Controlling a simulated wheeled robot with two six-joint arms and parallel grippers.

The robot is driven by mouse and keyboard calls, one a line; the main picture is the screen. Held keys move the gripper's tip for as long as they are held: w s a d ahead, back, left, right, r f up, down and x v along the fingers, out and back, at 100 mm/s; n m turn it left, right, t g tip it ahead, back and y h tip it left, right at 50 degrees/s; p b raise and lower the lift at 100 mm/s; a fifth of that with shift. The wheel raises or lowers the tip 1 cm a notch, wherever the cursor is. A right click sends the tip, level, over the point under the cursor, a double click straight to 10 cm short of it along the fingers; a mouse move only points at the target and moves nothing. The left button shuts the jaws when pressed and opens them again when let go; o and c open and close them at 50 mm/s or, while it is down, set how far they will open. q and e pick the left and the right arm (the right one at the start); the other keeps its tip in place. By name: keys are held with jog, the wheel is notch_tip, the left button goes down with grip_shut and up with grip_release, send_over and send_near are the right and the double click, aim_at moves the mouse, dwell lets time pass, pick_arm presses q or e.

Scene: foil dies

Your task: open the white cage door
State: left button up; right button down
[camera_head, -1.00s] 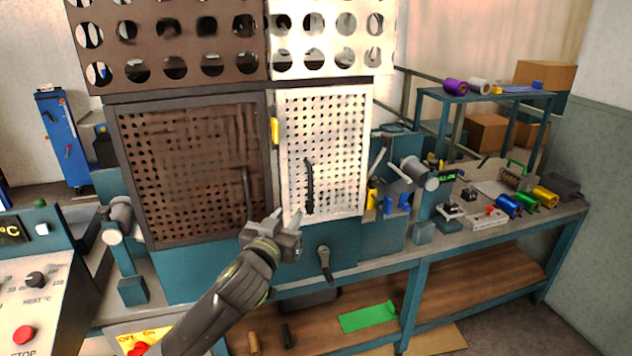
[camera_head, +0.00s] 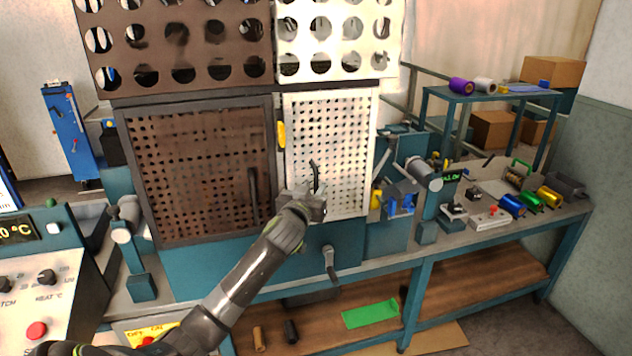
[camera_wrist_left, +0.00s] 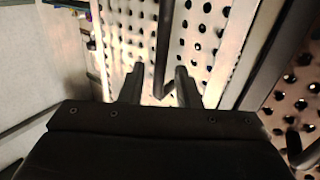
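The white cage door (camera_head: 352,130) is a perforated panel to the right of the brown one and looks shut. Its dark upright handle (camera_head: 315,172) is near its left side; the gripper hides its lower part. My left gripper (camera_head: 316,192) is right in front of this handle. In the left wrist view, its two dark fingers (camera_wrist_left: 159,85) are apart. The handle (camera_wrist_left: 163,50) shows upright between them, with gaps on both sides. Whether a finger touches it I cannot tell. My right gripper is not in view.
The brown perforated door (camera_head: 190,165) with its own dark handle (camera_head: 253,195) is just to the left. A yellow piece (camera_head: 281,134) sits between the doors. A crank (camera_head: 330,262) sticks out below the white door. A bench (camera_head: 465,240) with tools and spools extends right.

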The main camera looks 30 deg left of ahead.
pick_arm(q)
jog(key=shift+x, duration=1.4)
grip_shut()
